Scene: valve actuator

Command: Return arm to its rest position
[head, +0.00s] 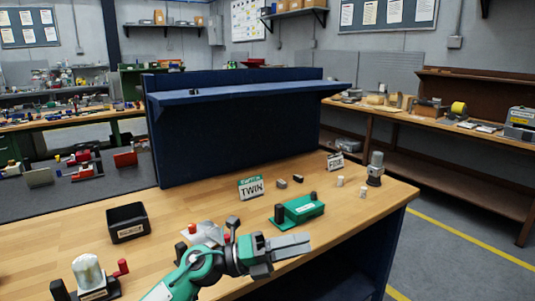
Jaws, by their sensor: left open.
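My left arm (205,264), green and grey, reaches in from the bottom of the head view. My left gripper (290,246) is at its right end, over the front part of the wooden workbench (80,238), fingers pointing right. It is open, with nothing seen between the fingers. A green block-shaped unit (303,209) with dark ends lies on the bench just beyond the gripper, apart from it in the picture. A pale part with red pieces (206,233) is partly hidden behind my arm. My right gripper is not in view.
A fixture with a pale dome (89,272) and red-knobbed handle stands at the bottom left. A black bin (127,222) is behind it. A TWIN sign (251,188), small parts and a grey fitting (375,170) stand farther back, before a blue panel (240,135). The bench's left middle is clear.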

